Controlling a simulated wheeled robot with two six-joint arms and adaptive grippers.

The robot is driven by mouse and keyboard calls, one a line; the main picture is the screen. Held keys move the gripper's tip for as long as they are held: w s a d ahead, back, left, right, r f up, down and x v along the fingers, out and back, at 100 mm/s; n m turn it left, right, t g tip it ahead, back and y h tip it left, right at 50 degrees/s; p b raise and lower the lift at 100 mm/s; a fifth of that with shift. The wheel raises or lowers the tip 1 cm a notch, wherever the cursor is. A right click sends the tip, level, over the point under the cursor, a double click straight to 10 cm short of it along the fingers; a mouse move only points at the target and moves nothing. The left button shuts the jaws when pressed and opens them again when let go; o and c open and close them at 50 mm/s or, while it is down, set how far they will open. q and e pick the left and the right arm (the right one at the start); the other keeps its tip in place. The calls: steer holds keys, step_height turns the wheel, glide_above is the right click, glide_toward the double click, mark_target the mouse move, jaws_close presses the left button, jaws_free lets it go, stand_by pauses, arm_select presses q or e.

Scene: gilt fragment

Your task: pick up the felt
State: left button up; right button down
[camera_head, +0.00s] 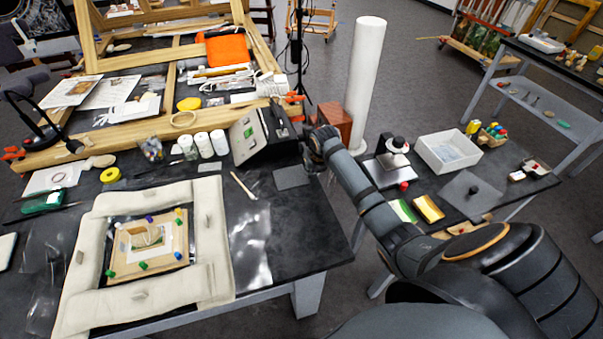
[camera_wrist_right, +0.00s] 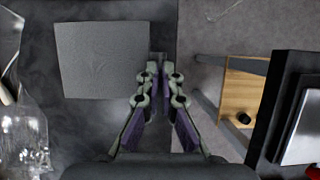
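A flat dark grey square, which looks like the felt (camera_head: 292,177), lies on the black table near its right edge. In the right wrist view the felt (camera_wrist_right: 102,60) lies flat to the left of my fingers, with bare table between them. My right gripper (camera_head: 314,168) hangs by the table's right edge, beside the felt. In the wrist view the fingertips of my right gripper (camera_wrist_right: 159,62) are together with nothing between them. My left gripper is not in view.
A black box-shaped device (camera_head: 262,135) stands behind the felt, and a reddish-brown box (camera_head: 336,118) is behind my gripper. A brush (camera_head: 243,185) lies left of the felt. A gap separates the black table from the right-hand table, which holds a white tray (camera_head: 448,152).

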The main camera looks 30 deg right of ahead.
steer(key=shift+r+b, duration=0.35)
steer(key=shift+r, duration=0.15)
steer(key=shift+r+b, duration=0.4)
steer(key=shift+r, duration=0.35)
steer(key=s+a+r+b, duration=0.1)
steer(key=s+a+r, duration=0.1)
steer(key=s+r, duration=0.8)
steer(key=shift+s+a+r+b, duration=0.25)
steer(key=shift+s+a+b, duration=0.05)
steer(key=shift+s, duration=1.65)
